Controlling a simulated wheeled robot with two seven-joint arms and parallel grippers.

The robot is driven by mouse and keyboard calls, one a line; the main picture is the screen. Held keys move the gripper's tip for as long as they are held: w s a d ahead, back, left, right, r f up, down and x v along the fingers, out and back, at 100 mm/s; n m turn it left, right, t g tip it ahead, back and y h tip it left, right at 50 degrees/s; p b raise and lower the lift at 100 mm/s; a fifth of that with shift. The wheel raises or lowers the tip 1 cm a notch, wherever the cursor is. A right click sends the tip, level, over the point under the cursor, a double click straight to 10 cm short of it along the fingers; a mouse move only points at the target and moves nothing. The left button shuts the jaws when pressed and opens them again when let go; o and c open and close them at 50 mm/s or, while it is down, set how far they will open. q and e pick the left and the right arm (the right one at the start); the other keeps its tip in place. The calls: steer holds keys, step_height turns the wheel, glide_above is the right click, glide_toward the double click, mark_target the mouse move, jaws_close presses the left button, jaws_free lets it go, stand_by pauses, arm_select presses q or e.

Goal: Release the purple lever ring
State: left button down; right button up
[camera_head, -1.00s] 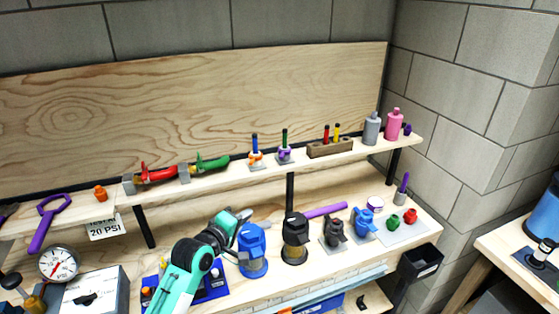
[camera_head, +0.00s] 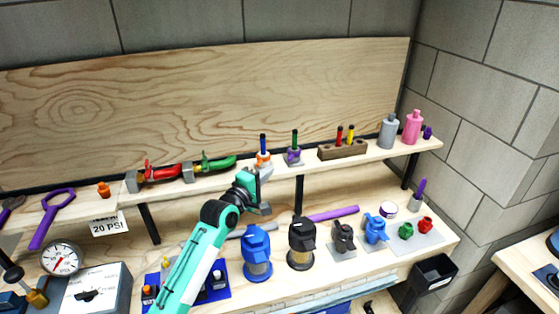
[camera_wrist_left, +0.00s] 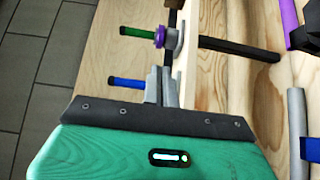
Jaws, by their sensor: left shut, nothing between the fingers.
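The purple lever ring (camera_head: 293,156) sits at the base of the upright green lever (camera_head: 295,138) on a small valve on the upper shelf. In the left wrist view the purple ring (camera_wrist_left: 160,37) and green lever (camera_wrist_left: 137,32) show beyond my fingers, with clear space between. My left gripper (camera_head: 266,174) is just below and left of that valve in the head view, near the shelf's front edge. Its grey fingers (camera_wrist_left: 161,84) are shut and empty. They partly hide a neighbouring valve with a blue lever (camera_wrist_left: 127,83). My right gripper is out of view.
The neighbouring valve with an orange ring (camera_head: 263,158) stands close on the left. A wooden block (camera_head: 343,150) with red and yellow pegs is to the right. Blue (camera_head: 256,253) and black (camera_head: 301,244) filter units stand on the lower bench below.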

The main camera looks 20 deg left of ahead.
mark_target(279, 173)
arm_select(q)
steer(key=shift+p+x, duration=0.9)
steer(key=shift+x, duration=2.7)
steer(key=shift+y, duration=0.3)
